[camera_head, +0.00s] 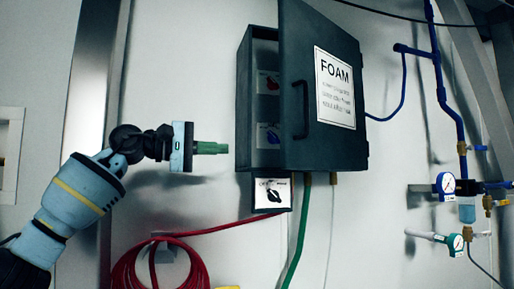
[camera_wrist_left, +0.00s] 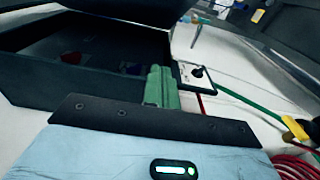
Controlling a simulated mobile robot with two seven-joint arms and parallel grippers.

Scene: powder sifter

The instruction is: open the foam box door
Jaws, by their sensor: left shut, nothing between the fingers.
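The dark grey foam box (camera_head: 244,110) is mounted on the wall. Its door (camera_head: 292,65) carries a white FOAM label (camera_head: 335,88) and stands partly open, swung out to the right. A black handle (camera_head: 301,109) is on the door's left side. Red and blue valve labels show inside the box. My left gripper (camera_head: 222,148) has green fingers, shut and empty, just left of the box's left side. In the left wrist view the green fingers (camera_wrist_left: 162,88) point towards the open box (camera_wrist_left: 60,80). My right gripper is not in view.
A white valve plate (camera_head: 271,194) sits below the box. A green hose (camera_head: 298,235) hangs down from the box, and a red hose coil (camera_head: 160,265) hangs at lower left. Blue pipes and gauges (camera_head: 445,183) are at right.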

